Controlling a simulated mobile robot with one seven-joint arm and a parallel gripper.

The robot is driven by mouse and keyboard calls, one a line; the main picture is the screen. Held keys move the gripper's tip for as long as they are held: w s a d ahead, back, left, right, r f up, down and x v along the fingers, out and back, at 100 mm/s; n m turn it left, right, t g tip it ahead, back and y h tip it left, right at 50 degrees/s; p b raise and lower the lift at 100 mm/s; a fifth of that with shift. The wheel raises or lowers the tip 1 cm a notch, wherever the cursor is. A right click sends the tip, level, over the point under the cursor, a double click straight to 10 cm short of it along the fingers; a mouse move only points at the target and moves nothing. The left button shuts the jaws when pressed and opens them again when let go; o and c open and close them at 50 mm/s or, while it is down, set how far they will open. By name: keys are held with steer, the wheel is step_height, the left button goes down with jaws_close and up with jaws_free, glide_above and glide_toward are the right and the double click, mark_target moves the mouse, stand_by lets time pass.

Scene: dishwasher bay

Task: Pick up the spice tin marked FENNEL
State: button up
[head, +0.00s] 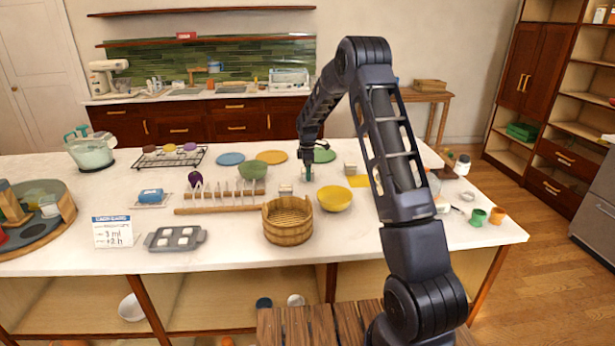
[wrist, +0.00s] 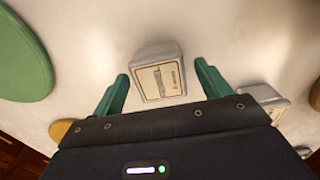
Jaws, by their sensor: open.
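A small pale tin (wrist: 146,52) stands on the white counter in the wrist view, with a cream label bordered in brown. The label's print is too small and tilted to read surely. My gripper (wrist: 162,75) is open, its two green fingers apart on either side of the tin's position in the picture. I cannot tell whether they are level with it. A second pale tin (wrist: 262,93) is right of the fingers. In the head view my gripper (head: 307,173) is low over the counter, near small tins (head: 286,190) and (head: 350,169) whose labels are unreadable.
A green disc (wrist: 22,50) lies left of the fingers. A yellow bowl (head: 334,199), wooden bucket (head: 288,222), peg rack (head: 222,196) and green bowl (head: 252,172) stand close around my gripper. Blue (head: 230,159) and orange (head: 271,157) discs lie behind.

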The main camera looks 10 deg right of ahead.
steer(key=shift+f, duration=0.65)
steer(key=c, duration=1.1)
